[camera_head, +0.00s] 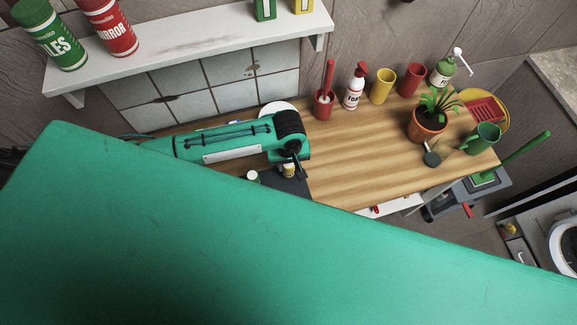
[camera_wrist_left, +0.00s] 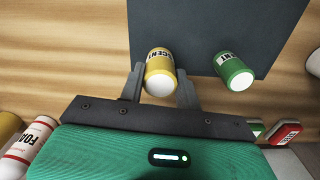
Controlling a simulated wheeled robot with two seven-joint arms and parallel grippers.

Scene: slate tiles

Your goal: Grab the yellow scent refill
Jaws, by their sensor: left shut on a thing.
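The yellow scent refill (camera_wrist_left: 160,74) is a small yellow bottle with a white end, between the two fingers of my left gripper (camera_wrist_left: 160,68) in the left wrist view. The fingers are shut on its sides. In the head view, the refill (camera_head: 288,171) shows partly below my left gripper (camera_head: 293,165), over the dark mat (camera_head: 290,187). A similar green refill (camera_wrist_left: 233,71) stands apart to the right in the wrist view; its white top (camera_head: 253,175) shows in the head view. I cannot tell whether the yellow refill touches the mat. My right gripper is out of view.
The wooden counter (camera_head: 350,165) is clear to the right of the mat. Along its back stand a red brush holder (camera_head: 324,103), a foam bottle (camera_head: 353,88), yellow (camera_head: 381,87) and red (camera_head: 410,80) cups. A potted plant (camera_head: 428,122) stands right. My teal body part hides the foreground.

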